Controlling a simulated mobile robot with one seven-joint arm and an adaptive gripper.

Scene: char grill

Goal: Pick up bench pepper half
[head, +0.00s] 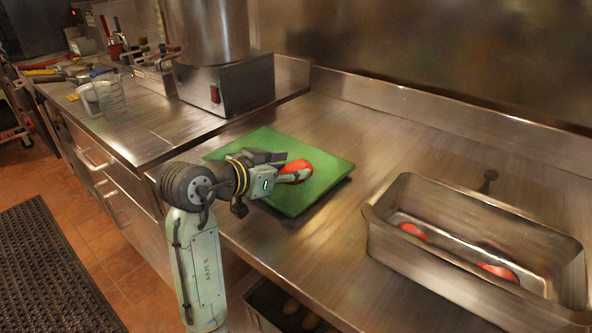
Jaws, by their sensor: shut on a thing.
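A red pepper half (298,169) is at the right part of the green cutting board (325,178). My gripper (293,175) reaches in from the left, low over the board, and is shut on the pepper half. The gripper hides part of its near left side. I cannot tell whether the pepper half touches the board or is slightly above it.
A deep metal pan (385,240) stands at the right with red pieces inside (412,231). A steel appliance with a red switch (226,86) stands behind the board. A clear measuring jug (110,98) is at the left. Bare steel counter (330,245) lies between board and pan.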

